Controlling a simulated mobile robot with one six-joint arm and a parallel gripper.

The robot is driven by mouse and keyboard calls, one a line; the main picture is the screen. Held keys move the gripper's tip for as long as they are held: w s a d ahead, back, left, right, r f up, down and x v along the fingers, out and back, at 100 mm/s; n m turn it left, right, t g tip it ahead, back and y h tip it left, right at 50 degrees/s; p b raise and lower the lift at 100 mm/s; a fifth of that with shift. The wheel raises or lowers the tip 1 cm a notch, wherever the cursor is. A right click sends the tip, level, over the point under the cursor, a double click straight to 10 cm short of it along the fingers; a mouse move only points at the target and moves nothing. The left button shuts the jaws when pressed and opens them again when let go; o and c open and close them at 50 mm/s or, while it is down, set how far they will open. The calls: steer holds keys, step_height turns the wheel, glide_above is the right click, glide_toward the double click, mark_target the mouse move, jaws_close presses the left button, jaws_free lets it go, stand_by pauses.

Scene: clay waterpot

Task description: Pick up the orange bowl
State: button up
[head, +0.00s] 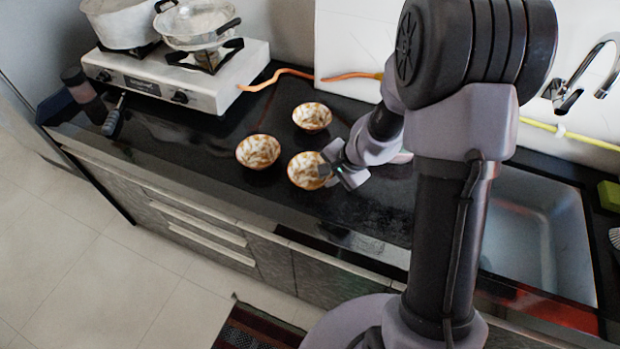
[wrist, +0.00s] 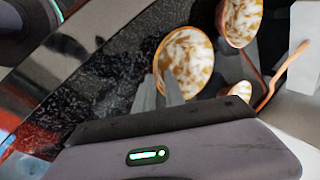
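Three similar bowls with white and orange-brown patterns stand on the black counter. The front right bowl (head: 305,172) is partly covered by my gripper (head: 332,166), which is at its right rim. In the wrist view this bowl (wrist: 187,60) lies right ahead of my gripper (wrist: 159,76). The two fingers are a little apart, one outside the bowl's edge and one over its inside. Contact with the rim is not clear. A left bowl (head: 257,151) and a back bowl (head: 312,117) stand apart from it. The wrist view shows these other two bowls at its right.
A gas stove (head: 175,75) with a pot (head: 125,25) and a pan (head: 197,22) stands at the back left. An orange hose (head: 290,72) runs behind the bowls. A sink (head: 540,235) lies at the right. The counter (head: 200,150) left of the bowls is clear.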

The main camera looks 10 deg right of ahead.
mark_target(310, 174)
steer(key=b+x, duration=0.2)
steer(key=x, duration=0.3)
steer(key=shift+s+a+f, duration=0.1)
steer(key=shift+f, duration=0.1)
steer(key=shift+r, duration=0.15)
jaws_close()
steer(key=shift+s, duration=0.1)
stand_by(0.7)
